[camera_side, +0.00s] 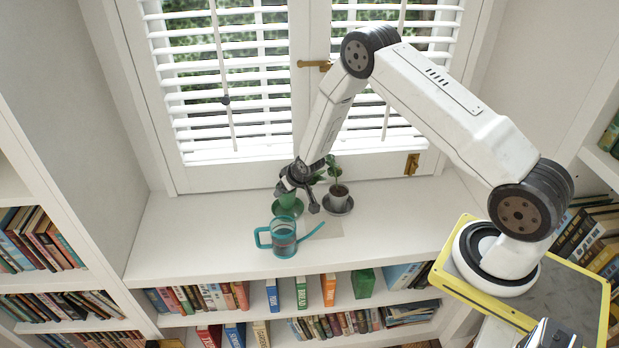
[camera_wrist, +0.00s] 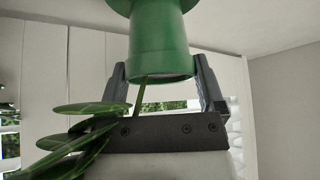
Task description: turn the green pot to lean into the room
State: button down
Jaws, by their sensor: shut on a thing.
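The green pot (camera_side: 287,200) stands on the windowsill shelf, partly hidden by my gripper (camera_side: 298,196) in the side view. In the wrist view the green pot (camera_wrist: 161,42) hangs into the top of the picture, its rim toward the gripper body and a green saucer at its far end. My gripper (camera_wrist: 160,72) has one finger on each side of the pot near the rim and is shut on it. The plant's thin stem and long green leaves (camera_wrist: 75,145) spread to the lower left, across the gripper body. The lean direction is unclear in the side view.
Window blinds (camera_side: 230,90) rise behind. The sill (camera_side: 180,235) is clear at the left.

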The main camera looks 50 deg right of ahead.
jog(key=shift+f, duration=0.1)
jog(key=shift+f, duration=1.25)
jog(key=shift+f, duration=0.1)
grip_release()
jog(key=shift+s, duration=0.1)
jog(key=v, duration=0.7)
jog(key=shift+r, duration=0.4)
